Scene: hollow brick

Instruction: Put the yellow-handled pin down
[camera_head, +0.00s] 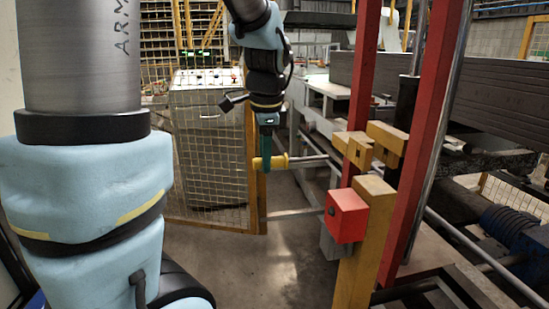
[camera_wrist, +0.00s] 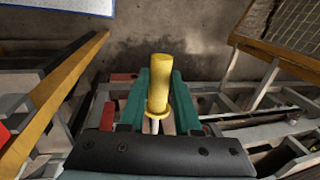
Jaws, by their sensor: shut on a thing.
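The yellow-handled pin (camera_head: 279,162) is held in the air in the head view, its handle lying roughly level. A grey rod runs right from the handle; I cannot tell where the pin's shaft ends against the grey bars behind. My gripper (camera_head: 267,155), with green fingers, points down and is shut on the handle. In the wrist view the yellow handle (camera_wrist: 159,82) sits between the two green fingers of my gripper (camera_wrist: 160,95), with a short pale piece of shaft showing below its collar. The fingers hide part of the handle.
A red box (camera_head: 346,216) on a yellow post (camera_head: 365,245) and red uprights (camera_head: 430,130) stand right of my gripper. A mesh fence (camera_head: 210,150) with a yellow post and a grey control cabinet (camera_head: 205,95) stand behind. Bare concrete floor (camera_head: 270,265) lies below.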

